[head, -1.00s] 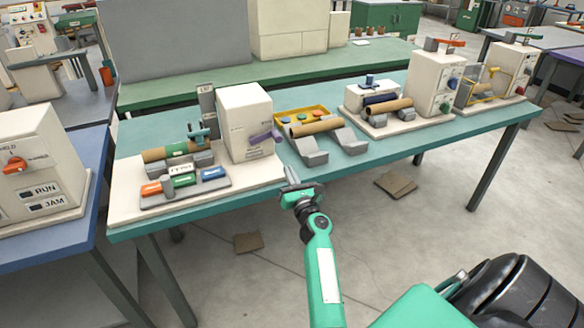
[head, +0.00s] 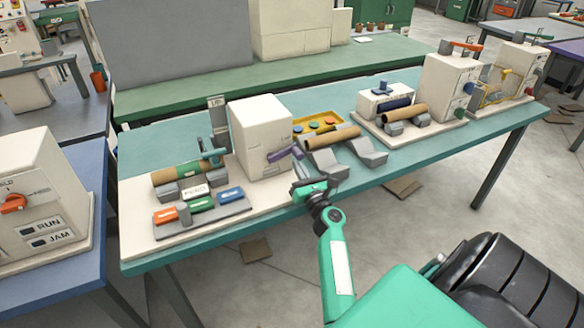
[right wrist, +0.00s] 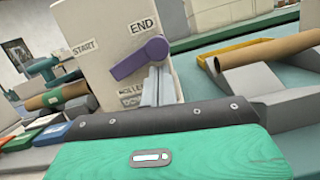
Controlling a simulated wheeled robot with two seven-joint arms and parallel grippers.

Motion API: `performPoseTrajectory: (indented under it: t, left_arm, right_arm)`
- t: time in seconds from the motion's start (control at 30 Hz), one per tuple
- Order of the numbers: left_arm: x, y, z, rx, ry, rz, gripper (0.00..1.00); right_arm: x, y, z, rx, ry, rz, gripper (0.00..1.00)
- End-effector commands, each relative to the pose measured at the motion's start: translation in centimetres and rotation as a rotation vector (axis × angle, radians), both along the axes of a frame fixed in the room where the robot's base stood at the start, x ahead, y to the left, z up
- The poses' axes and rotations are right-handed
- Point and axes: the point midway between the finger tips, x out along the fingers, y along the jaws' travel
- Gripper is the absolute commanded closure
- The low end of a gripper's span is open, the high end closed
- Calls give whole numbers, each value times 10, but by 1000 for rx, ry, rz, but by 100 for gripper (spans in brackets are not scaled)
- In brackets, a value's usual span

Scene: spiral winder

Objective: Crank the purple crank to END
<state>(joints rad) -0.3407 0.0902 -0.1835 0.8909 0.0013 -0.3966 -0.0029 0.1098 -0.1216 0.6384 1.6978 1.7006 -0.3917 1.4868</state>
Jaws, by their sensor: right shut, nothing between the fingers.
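The purple crank (head: 284,153) is on the front of a white box-shaped machine (head: 260,125). In the right wrist view the crank (right wrist: 138,60) slants, with its thick rounded end at the upper right, just under the END label (right wrist: 143,24). The START label (right wrist: 84,47) is at the left. My right gripper (head: 299,168) is shut and empty, its fingertips just below the crank's thick end. The shut fingers also show in the right wrist view (right wrist: 157,86). Whether they touch the crank is unclear. They partly cover a lower label. My left gripper is not in view.
A brown roll (head: 180,172) and coloured blocks (head: 202,203) are left of the machine. Another roll (head: 332,137) lies on grey supports to the right, before a yellow tray (head: 305,124). A similar white machine (head: 447,88) stands farther right.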

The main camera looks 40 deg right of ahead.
Motion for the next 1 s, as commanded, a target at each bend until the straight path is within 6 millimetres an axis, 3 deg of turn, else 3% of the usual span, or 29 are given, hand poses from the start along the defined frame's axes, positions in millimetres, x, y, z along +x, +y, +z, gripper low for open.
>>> performPoseTrajectory:
  t: [0.43,0.67,1.0]
  left_arm:
    - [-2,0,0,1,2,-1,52]
    - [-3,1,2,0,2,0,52]
    - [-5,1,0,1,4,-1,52]
  right_arm:
    - [-2,-2,1,-2,0,-1,100]
    - [-3,-4,17,-103,24,-1,100]
    - [-2,-3,15,-103,24,-1,100]
